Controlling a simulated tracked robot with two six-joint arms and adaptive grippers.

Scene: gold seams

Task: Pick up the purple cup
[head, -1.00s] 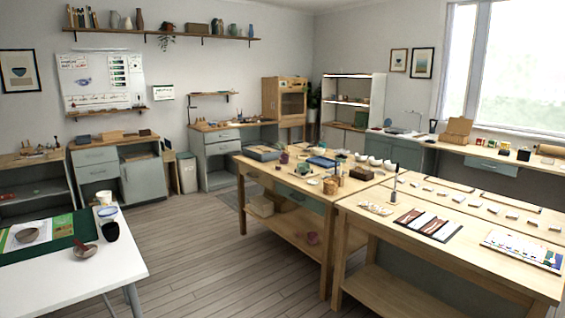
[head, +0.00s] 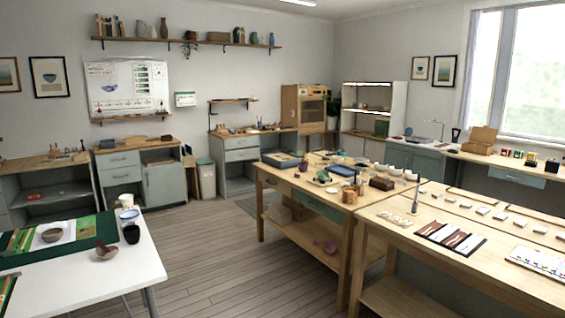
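A small purple object (head: 303,165), perhaps the purple cup, stands on the long wooden worktable (head: 345,211) near its left side. It is too small for me to tell its shape for sure. Neither of my grippers shows in the head view.
The wooden floor (head: 215,255) between the tables is clear. Another worktable (head: 480,250) stands at the right.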

